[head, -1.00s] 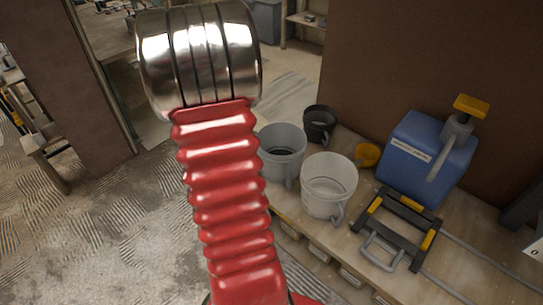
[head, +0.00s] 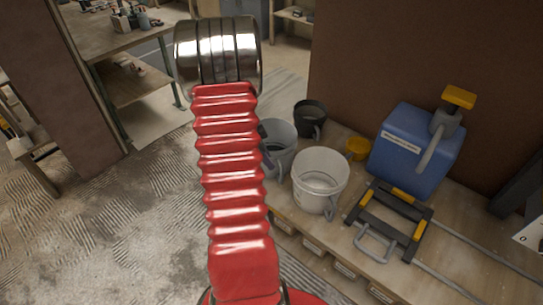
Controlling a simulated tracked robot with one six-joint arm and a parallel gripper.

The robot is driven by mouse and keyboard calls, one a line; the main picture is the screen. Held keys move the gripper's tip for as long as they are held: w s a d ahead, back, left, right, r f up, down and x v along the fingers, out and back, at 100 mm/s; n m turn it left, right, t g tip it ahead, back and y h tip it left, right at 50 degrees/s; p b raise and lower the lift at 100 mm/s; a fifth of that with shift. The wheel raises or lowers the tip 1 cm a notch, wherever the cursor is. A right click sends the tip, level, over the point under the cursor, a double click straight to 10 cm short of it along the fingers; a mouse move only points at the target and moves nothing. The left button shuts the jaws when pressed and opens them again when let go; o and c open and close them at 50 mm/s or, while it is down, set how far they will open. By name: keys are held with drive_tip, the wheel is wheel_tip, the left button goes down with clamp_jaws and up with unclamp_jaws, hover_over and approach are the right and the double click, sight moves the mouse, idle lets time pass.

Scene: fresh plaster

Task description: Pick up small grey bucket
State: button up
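The grey bucket (head: 282,137) stands upright on the wooden bench, just right of my red ribbed arm, which hides its left side. A small dark part (head: 264,136) shows at the bucket's left rim, beside my arm. It looks like a piece of my gripper, but most of it is hidden behind the arm. I cannot tell whether it touches the bucket or whether the fingers are open or shut.
A pale bucket (head: 318,182) stands close in front of the grey one, and a black bucket (head: 309,119) behind it. A yellow cup (head: 357,149), a blue canister (head: 412,155) and a black-yellow frame (head: 387,217) are on the bench (head: 460,225). Open floor lies left.

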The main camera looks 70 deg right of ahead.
drive_tip(key=x, duration=0.6)
drive_tip(key=shift+f, duration=0.2)
drive_tip(key=shift+x, duration=2.55)
drive_tip(key=shift+d, duration=0.1)
drive_tip(key=shift+c, duration=0.7)
drive_tip(key=c, duration=0.7)
clamp_jaws()
drive_tip(key=shift+w+d+r, duration=0.1)
